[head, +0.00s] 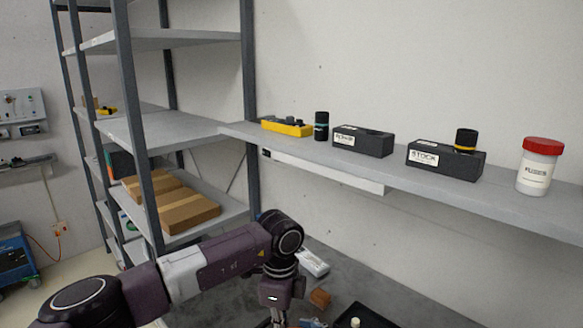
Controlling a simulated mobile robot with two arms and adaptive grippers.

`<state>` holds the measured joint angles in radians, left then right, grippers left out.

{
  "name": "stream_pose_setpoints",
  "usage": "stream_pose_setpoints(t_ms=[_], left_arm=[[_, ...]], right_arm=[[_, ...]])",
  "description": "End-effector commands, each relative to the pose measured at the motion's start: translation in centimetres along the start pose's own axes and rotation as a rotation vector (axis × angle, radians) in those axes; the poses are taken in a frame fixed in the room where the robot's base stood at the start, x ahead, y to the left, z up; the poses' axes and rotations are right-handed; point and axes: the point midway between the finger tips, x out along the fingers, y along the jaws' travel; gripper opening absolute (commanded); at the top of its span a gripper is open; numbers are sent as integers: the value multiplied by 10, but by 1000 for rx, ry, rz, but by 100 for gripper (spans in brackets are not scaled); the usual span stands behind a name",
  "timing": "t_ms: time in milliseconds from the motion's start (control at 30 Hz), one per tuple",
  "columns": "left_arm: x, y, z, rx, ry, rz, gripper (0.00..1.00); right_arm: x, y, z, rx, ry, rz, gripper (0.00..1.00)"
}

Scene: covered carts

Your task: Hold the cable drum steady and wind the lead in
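No cable drum or lead that I can identify shows in the head view. My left arm comes in from the left and bends down at the wrist over a dark grey worktop (350,277). Only the upper part of my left gripper (277,318) shows at the bottom edge; its fingertips are cut off, so I cannot tell whether it is open or holds anything. My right gripper is not in view.
A wall shelf (500,200) holds a yellow tray (287,127), black boxes (362,141) and a red-lidded jar (540,166). On the worktop are a small brown block (320,298) and a black tray (378,317). A rack (125,75) stands left.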

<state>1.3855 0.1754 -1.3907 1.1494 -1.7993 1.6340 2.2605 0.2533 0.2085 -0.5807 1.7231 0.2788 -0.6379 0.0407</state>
Motion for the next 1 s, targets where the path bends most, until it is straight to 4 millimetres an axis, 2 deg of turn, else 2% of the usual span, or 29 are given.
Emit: stream_pose_setpoints(t_ms=[33, 400, 1000], left_arm=[[-2, -3, -8, 7, 14, -9, 0], [-2, -9, -11, 8, 16, -9, 0], [-2, -11, -7, 8, 18, -8, 0]], right_arm=[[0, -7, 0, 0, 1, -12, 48], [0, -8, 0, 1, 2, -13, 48], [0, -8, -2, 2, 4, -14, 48]])
